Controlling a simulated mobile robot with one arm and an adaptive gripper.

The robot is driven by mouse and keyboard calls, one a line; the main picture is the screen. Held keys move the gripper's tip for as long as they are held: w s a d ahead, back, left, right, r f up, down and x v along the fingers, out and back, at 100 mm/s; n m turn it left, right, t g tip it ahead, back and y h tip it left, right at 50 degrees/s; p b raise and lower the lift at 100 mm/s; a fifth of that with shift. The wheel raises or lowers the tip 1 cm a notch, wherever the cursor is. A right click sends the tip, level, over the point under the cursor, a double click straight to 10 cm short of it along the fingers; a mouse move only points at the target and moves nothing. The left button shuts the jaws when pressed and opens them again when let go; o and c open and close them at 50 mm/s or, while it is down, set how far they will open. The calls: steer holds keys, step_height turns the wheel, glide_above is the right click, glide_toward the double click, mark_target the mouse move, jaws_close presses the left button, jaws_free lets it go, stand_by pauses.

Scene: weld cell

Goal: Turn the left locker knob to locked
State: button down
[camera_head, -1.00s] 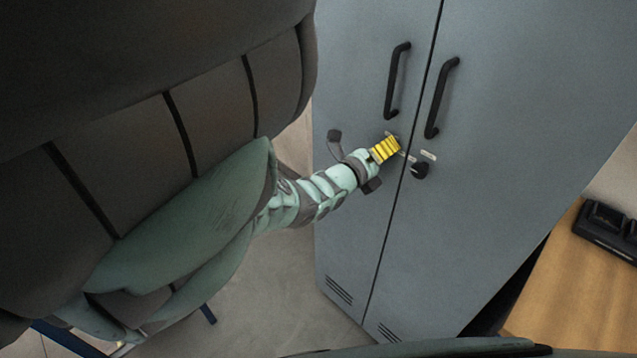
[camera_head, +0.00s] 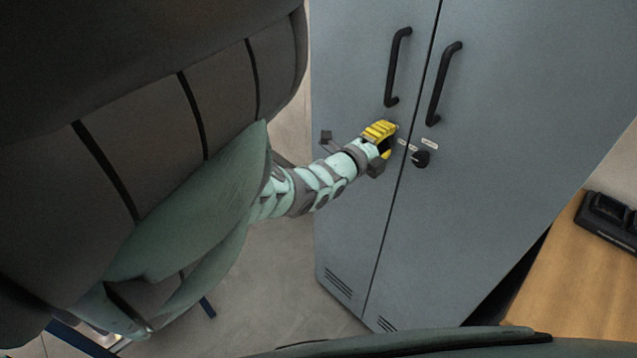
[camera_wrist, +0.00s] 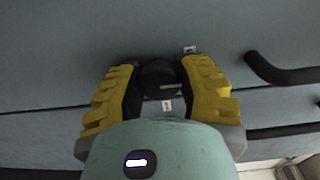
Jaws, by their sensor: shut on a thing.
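The left locker knob (camera_wrist: 160,76) is black and round with a pale line on its face. In the wrist view it sits between the two yellow fingers of my gripper (camera_wrist: 163,88), which is shut on it. In the head view my gripper (camera_head: 383,140) is at the left locker door (camera_head: 350,90) and mostly hides this knob. A small white label (camera_wrist: 167,106) shows beside the knob in the wrist view. The right locker knob (camera_head: 421,159) is black and stands free on the right door.
Two black bar handles, the left (camera_head: 397,66) and the right (camera_head: 443,83), stand out from the doors above the knobs. A wooden table (camera_head: 575,275) with a black device (camera_head: 608,220) stands at the right. Bare floor lies below my arm.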

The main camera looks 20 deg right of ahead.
steer(key=shift+w+r, duration=0.1)
steer(key=shift+r, duration=0.1)
steer(key=c, duration=0.8)
jaws_free()
steer(key=shift+o, duration=1.4)
steer(key=shift+w+a+f, duration=0.15)
steer(key=shift+a, duration=0.2)
steer(key=v, duration=0.7)
steer(key=shift+s, duration=0.2)
